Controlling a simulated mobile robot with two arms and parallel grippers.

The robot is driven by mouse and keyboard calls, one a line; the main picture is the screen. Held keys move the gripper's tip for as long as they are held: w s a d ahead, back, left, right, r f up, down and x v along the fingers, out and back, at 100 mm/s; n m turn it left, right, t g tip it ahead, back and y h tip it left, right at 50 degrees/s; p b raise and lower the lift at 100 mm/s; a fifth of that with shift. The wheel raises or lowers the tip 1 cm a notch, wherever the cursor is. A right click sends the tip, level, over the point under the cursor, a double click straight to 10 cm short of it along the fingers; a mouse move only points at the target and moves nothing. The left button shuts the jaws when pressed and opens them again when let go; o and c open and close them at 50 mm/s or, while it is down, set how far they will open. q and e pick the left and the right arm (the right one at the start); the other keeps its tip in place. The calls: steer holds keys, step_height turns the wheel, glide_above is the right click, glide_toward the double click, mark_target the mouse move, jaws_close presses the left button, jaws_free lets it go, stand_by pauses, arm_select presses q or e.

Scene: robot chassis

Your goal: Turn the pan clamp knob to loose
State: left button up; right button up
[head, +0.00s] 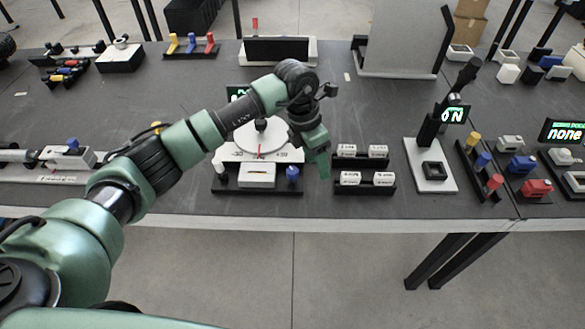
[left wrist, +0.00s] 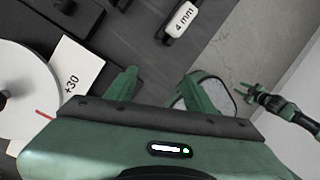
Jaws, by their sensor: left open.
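A pan unit with a round white dial (head: 262,140) marked -30 and +30 stands on the table in the head view, partly hidden by my left arm. A black knob (head: 261,125) is on top. I cannot tell which is the pan clamp knob. My left gripper (head: 320,162) is open and empty, right of the dial. In the left wrist view its fingers (left wrist: 164,90) are apart, with the dial (left wrist: 22,90) at left. My right gripper (left wrist: 250,93) shows small there.
A black rack with white labelled blocks (head: 350,178) stands just right of my left gripper. Further right is a white-based lever switch (head: 433,183) with an ON display (head: 453,115). The table's front edge (head: 380,226) is near.

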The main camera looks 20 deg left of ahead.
mark_target(293, 170)
arm_select(q)
steer(key=a+y, duration=0.1)
steer(key=a, duration=0.3)
steer(key=w+a+r+y, duration=0.1)
steer(key=a, duration=0.1)
steer(key=shift+a+r+y, duration=0.1)
steer(key=shift+y, duration=0.2)
steer(key=shift+a+f, duration=0.2)
steer(key=shift+a, duration=0.05)
steer(key=shift+d+f+p, duration=0.1)
steer(key=shift+f+p, duration=0.75)
steer(key=shift+f, duration=2.75)
jaws_close()
steer(key=shift+n, duration=0.3)
